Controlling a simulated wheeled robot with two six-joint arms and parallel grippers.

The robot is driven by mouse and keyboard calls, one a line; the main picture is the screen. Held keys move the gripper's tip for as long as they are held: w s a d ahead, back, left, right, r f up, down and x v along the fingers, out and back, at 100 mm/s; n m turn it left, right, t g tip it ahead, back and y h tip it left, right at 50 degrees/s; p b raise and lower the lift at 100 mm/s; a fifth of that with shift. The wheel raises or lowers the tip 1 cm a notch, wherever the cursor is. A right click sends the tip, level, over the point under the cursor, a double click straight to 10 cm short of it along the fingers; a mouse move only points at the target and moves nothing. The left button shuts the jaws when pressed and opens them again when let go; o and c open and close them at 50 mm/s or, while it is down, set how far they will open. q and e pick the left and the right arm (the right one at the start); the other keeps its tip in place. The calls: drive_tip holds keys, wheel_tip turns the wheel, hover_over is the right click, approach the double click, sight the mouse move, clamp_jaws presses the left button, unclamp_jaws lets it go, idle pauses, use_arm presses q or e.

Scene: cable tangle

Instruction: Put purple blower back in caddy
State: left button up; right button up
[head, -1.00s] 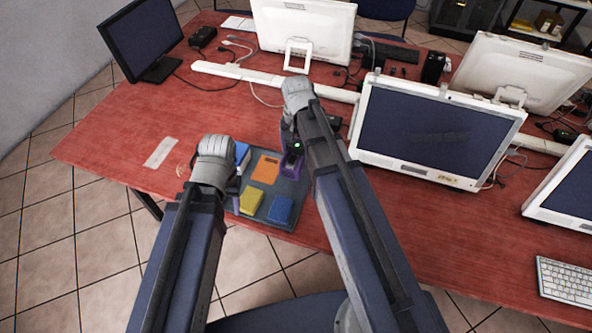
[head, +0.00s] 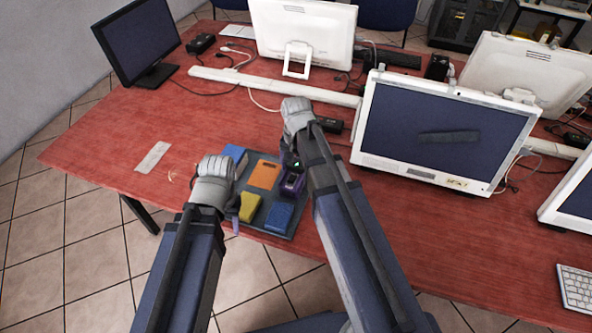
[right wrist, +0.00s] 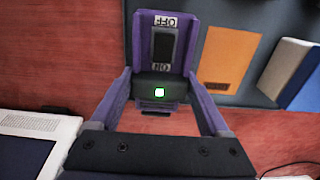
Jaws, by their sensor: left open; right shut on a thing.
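The purple blower (head: 292,182) is at the right part of the dark caddy tray (head: 272,195) in the head view. In the right wrist view the blower (right wrist: 143,35) shows a black switch marked OFF and ON, with a lit green light below. My right gripper (right wrist: 160,88), with purple fingers, is shut on its dark end. I cannot tell whether the blower touches the tray. My left gripper (head: 235,214) is open and empty at the tray's left edge; its fingers are partly hidden.
The tray holds an orange block (head: 264,174), a yellow block (head: 249,207) and two blue blocks (head: 278,217). A white monitor (head: 440,130) stands to the right, with cables and a white bar behind. The red table is clear to the left, around a pale strip (head: 153,157).

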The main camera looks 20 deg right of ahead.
sight(296, 166)
drive_tip(key=shift+f, duration=0.2)
drive_tip(key=o, duration=1.2)
drive_tip(key=shift+r, duration=0.1)
drive_tip(key=shift+c, duration=0.2)
drive_tip(key=shift+r, duration=0.1)
wheel_tip(296, 166, up, 12)
drive_tip(key=p, duration=1.2)
drive_tip(key=s+a+n+h, duration=0.1)
drive_tip(key=s+a+n, duration=0.9)
drive_tip(key=s, duration=0.4)
drive_tip(key=shift+s+a+n, duration=0.3)
drive_tip(key=shift+s+a, duration=0.1)
drive_tip(key=shift+r, duration=0.1)
